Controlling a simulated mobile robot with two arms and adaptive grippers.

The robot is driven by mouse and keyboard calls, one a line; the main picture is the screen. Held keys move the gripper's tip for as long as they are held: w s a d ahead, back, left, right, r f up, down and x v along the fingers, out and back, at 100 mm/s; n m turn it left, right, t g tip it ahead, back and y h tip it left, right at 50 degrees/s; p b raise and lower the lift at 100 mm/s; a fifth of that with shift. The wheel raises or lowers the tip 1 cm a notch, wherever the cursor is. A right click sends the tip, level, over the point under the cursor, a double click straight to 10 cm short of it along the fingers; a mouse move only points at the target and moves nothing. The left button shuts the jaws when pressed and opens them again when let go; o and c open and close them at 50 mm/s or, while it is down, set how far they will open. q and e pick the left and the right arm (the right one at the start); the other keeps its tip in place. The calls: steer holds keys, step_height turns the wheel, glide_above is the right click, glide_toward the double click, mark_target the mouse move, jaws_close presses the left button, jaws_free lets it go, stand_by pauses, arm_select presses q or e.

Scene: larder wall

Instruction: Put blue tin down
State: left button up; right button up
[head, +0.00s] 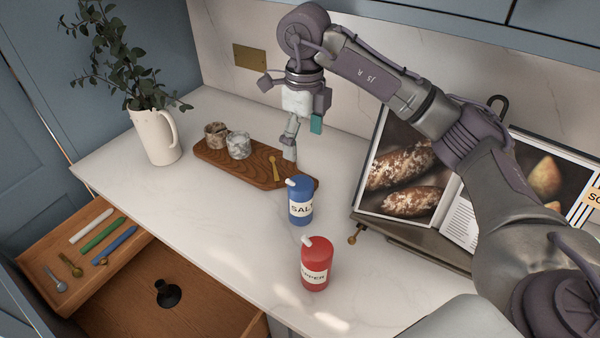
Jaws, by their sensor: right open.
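The blue tin (300,208), labelled SALT with a small white spout on top, stands upright on the white counter (210,215). It is just in front of the right end of the wooden board (240,170). My right gripper (290,152) points down over the board, above and behind the tin in the picture. Its fingers look apart from the tin, and it is open with nothing in it. The gap between its fingers is hard to see from this angle. My left gripper is out of view.
A red tin (315,268) stands in front of the blue one. Two stone pots (238,145) and a small brass spoon (275,170) sit on the board. A white jug (156,137) stands left, an open cookbook (405,175) right. A drawer (160,255) is open below.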

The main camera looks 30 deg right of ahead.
steer(key=p, duration=0.1)
glide_above(301, 183)
steer(key=f, duration=0.5)
steer(key=shift+s+d+f, duration=0.1)
steer(key=shift+s+f, duration=0.15)
steer(key=shift+w+d+f, duration=0.1)
steer(key=shift+w+f, duration=0.1)
steer(key=shift+f, duration=0.85)
steer(key=shift+a+f+p, duration=0.2)
steer(key=shift+f+p, duration=0.8)
steer(key=shift+f, duration=0.1)
step_height(301, 183, down, 2)
steer(key=shift+f+p, duration=0.25)
steer(key=shift+p, duration=0.15)
steer(key=shift+w+f, duration=0.1)
steer(key=shift+f, duration=0.3)
steer(key=shift+c, duration=0.3)
steer(key=c, duration=1.4)
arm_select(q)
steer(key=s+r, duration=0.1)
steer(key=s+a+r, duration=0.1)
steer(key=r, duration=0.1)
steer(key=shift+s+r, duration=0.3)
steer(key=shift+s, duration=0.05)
